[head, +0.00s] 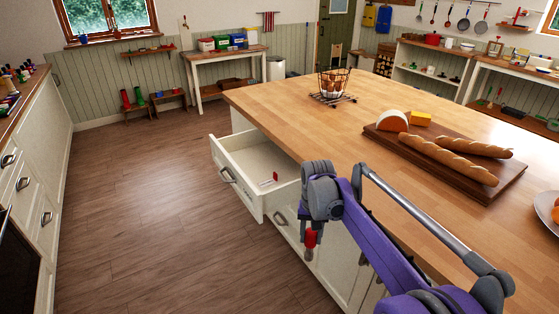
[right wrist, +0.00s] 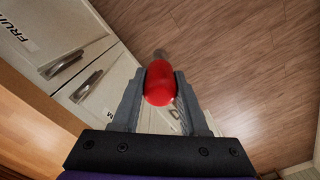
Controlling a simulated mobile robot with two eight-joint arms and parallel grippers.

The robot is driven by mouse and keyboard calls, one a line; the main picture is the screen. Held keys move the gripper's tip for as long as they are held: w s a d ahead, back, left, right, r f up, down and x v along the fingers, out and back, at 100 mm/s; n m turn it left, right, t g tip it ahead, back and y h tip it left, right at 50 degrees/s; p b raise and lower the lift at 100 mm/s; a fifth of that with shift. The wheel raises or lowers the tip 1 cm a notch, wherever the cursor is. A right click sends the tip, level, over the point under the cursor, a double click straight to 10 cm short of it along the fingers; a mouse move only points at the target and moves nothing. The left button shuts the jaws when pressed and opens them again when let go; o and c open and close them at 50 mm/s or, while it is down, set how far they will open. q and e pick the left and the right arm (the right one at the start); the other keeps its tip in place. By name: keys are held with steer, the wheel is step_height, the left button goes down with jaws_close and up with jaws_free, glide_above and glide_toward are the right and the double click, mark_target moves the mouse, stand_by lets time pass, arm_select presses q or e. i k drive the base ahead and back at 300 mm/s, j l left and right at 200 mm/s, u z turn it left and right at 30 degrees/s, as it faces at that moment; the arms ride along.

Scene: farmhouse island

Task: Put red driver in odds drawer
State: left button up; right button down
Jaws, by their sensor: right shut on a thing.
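The red driver (head: 310,240) hangs below my right gripper (head: 312,226) in the head view, in front of the island's drawer fronts. In the right wrist view the driver's red handle (right wrist: 159,84) sits between the two fingers of my right gripper (right wrist: 160,92), which are shut on it. Its grey shaft points away from the camera. An open white drawer (head: 240,152) sticks out of the island, left of and beyond the gripper. A small red and white item (head: 274,177) shows inside it; no drawer label can be read in the head view. My left gripper is out of view.
Closed drawers with handles (right wrist: 86,86) line the island's side. The wooden floor (head: 130,200) to the left is clear.

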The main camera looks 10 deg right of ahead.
mark_target(253, 162)
steer(key=i+j+z, duration=0.3)
steer(key=i+j, duration=0.75)
steer(key=i, duration=0.2)
steer(key=i+j+u, duration=0.1)
steer(key=i+j, duration=0.2)
steer(key=i, duration=0.2)
